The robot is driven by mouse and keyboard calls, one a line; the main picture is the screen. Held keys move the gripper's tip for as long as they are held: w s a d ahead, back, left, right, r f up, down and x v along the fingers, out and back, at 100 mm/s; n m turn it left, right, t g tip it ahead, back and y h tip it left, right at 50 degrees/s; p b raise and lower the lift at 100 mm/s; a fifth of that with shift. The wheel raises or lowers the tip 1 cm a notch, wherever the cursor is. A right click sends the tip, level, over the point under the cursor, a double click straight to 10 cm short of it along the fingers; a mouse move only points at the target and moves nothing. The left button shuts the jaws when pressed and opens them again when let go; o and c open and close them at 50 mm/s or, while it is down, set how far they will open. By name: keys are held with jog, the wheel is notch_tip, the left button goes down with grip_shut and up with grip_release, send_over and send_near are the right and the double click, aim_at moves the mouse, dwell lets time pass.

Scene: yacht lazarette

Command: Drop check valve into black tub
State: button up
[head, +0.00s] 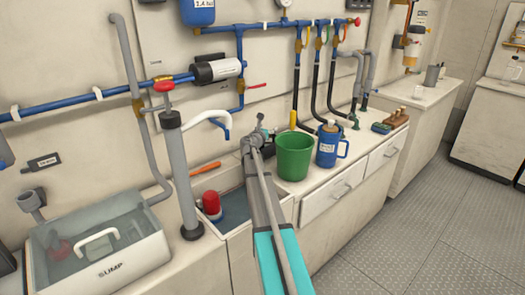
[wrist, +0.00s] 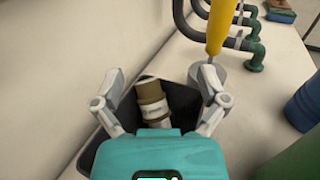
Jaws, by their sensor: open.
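The check valve (wrist: 152,103), a tan-brown cylinder with a pale labelled band, shows in the wrist view between my spread fingers. It appears within the outline of the black tub (wrist: 184,97), slightly tilted; its lower end is hidden by my gripper's teal body. I cannot tell whether it touches the tub's floor. My gripper (wrist: 160,75) is open above the tub, a finger on either side of the valve and apart from it.
A green bucket (head: 294,157) and a blue jug (head: 327,150) stand right of my arm. A yellow-handled tool (wrist: 220,25) rises beside the tub. Hoses and pipes (wrist: 258,52) line the wall. A sink with a red object (head: 212,204) lies left.

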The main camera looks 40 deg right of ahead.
jog(key=shift+s+a, duration=0.1)
jog(key=v, duration=1.1)
jog(key=shift+s+a, duration=0.15)
jog(key=shift+a, duration=0.2)
jog(key=shift+r, duration=0.1)
dwell(0.4)
